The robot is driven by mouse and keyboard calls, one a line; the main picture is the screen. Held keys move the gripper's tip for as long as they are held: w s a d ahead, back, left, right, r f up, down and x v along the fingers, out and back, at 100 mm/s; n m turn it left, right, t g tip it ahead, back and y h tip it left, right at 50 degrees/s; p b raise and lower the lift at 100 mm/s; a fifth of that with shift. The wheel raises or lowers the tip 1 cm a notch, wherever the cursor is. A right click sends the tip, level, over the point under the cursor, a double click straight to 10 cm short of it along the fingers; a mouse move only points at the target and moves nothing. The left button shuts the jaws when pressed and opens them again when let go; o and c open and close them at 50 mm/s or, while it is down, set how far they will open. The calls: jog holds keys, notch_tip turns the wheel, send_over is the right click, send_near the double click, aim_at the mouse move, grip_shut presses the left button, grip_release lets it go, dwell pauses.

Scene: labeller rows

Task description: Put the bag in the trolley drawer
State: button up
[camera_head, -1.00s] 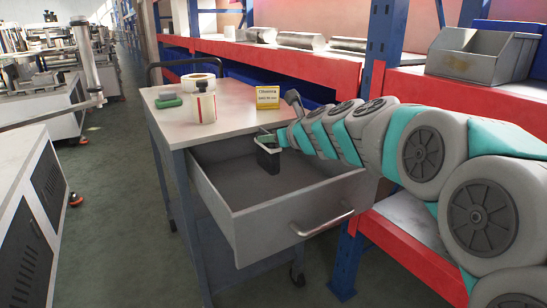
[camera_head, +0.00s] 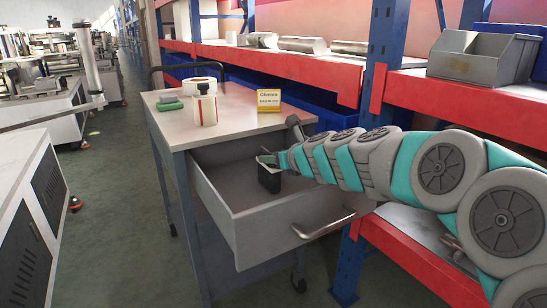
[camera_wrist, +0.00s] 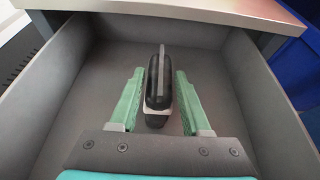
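The bag appears as a small black item with a pale part in the wrist view (camera_wrist: 158,82). It also shows in the head view (camera_head: 269,179), inside the open trolley drawer (camera_head: 275,233). My gripper (camera_wrist: 158,80) has its two green fingers on either side of the bag, with a narrow gap visible on each side, so it looks open around it. In the head view my gripper (camera_head: 270,159) is at the top of the bag, over the right part of the drawer. Whether the bag's underside touches the drawer floor is hard to tell.
On the trolley top (camera_head: 225,128) stand a white container (camera_head: 205,108), a yellow box (camera_head: 269,99), a green block (camera_head: 168,103) and a white roll (camera_head: 199,84). The red-edged rack (camera_head: 450,112) stands close on the right. The drawer's left part is empty.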

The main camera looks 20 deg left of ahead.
jog(key=o, duration=0.3)
jog(key=shift+o, duration=0.2)
jog(key=shift+r, duration=0.15)
jog(key=v, duration=1.2)
